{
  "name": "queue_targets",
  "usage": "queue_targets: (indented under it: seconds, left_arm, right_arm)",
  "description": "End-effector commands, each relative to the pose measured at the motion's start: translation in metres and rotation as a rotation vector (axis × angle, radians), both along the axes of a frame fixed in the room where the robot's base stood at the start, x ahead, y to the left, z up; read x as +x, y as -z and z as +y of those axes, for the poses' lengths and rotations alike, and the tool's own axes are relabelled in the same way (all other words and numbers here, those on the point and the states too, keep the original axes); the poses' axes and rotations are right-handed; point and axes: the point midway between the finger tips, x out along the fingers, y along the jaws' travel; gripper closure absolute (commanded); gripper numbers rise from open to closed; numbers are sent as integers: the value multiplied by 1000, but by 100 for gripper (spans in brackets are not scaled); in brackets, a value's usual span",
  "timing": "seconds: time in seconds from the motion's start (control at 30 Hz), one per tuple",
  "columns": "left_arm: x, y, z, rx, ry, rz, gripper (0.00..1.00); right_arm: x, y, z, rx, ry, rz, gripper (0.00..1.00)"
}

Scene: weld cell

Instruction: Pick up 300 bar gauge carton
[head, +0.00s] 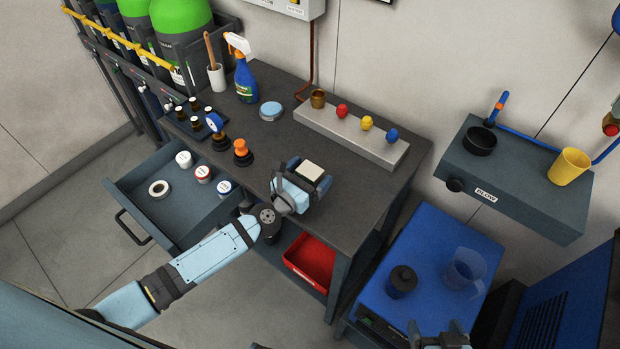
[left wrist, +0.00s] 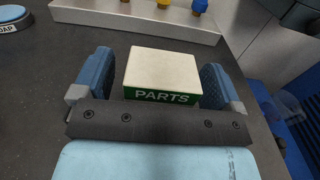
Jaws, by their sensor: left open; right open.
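A small cream-topped carton (head: 312,170) sits on the dark bench top, near the bench's front edge. In the left wrist view the carton (left wrist: 161,70) shows a green front side lettered "PARTS"; no gauge or 300 bar wording is readable. My left gripper (head: 308,176) is open with its blue fingers on either side of the carton. In the left wrist view a gap shows at the left finger, while the right finger looks very close to the carton; I cannot tell if it touches. My right gripper (head: 441,340) is open and partly cut off at the bottom edge.
Behind the carton is a grey block (head: 350,136) with coloured knobs. An orange-topped stamp (head: 241,150), a soap tin (head: 271,111) and a spray bottle (head: 244,78) stand to the left. An open drawer (head: 150,212) and a red bin (head: 312,262) lie below the bench top.

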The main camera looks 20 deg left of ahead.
Motion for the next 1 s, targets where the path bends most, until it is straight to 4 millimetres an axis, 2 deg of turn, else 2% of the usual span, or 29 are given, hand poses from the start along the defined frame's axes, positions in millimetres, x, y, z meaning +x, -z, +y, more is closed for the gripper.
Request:
queue_targets:
  seconds: [0.2,0.27,0.43,0.5,0.77,0.87,1.0]
  left_arm:
    - [1,0,-1,0,0,0,8]
    - [1,0,-1,0,0,0,20]
    - [1,0,0,0,0,0,59]
    - [1,0,-1,0,0,0,68]
    - [1,-2,-1,0,0,0,69]
    - [1,-8,-1,-2,0,1,69]
    - [1,-25,-1,-4,-1,0,69]
  right_arm:
    - [0,0,0,0,0,0,12]
    - [0,0,0,0,0,0,12]
    - [0,0,0,0,0,0,12]
    - [0,0,0,0,0,0,12]
    - [0,-2,0,0,0,0,12]
    - [0,-6,0,0,0,1,12]
    - [0,-18,0,-1,0,2,12]
